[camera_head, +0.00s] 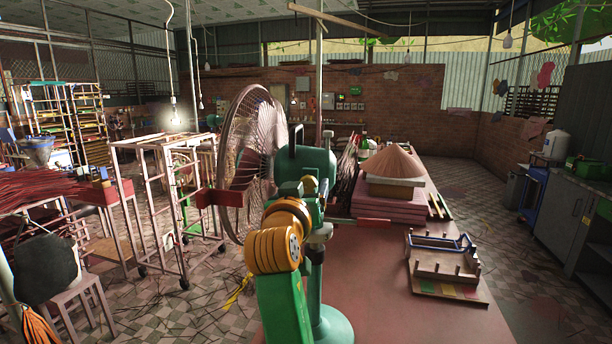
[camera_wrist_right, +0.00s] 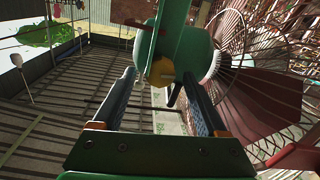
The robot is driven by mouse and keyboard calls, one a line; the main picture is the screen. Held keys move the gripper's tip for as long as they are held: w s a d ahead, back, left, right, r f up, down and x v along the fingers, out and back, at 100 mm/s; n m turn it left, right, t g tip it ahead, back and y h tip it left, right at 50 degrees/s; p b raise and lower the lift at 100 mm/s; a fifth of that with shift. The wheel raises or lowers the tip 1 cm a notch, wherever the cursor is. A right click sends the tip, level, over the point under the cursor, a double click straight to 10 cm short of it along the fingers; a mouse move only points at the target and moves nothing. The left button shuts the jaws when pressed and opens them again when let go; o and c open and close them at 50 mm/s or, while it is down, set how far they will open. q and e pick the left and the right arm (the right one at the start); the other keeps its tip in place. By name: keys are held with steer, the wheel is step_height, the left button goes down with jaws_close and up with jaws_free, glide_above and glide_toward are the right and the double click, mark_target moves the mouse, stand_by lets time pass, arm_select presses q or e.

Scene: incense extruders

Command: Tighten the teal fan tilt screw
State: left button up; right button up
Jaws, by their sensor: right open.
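The teal fan (camera_head: 318,165) stands on the red table, its round wire cage facing left. In the right wrist view, the teal fan body (camera_wrist_right: 175,45) fills the upper middle, with the cage on the right. A yellow tilt screw (camera_wrist_right: 161,71) sits on the fan's underside there. My right gripper (camera_wrist_right: 159,84) is open, with one finger on each side of the screw. I cannot tell whether either finger touches it. In the head view my green and orange right arm covers part of the fan. My left gripper is not in view.
The red table (camera_head: 385,300) carries a brown cone-shaped heap (camera_head: 392,162) and a wooden rack (camera_head: 445,262) right of the fan. Wooden frames (camera_head: 165,200) stand on the tiled floor at left. A dark lever (camera_wrist_right: 174,96) hangs close by the screw.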

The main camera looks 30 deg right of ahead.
steer(key=shift+w+d, duration=0.2)
steer(key=shift+d, duration=0.05)
steer(key=shift+s+a, duration=0.1)
steer(key=shift+a, duration=0.05)
steer(key=shift+c, duration=1.3)
jaws_close()
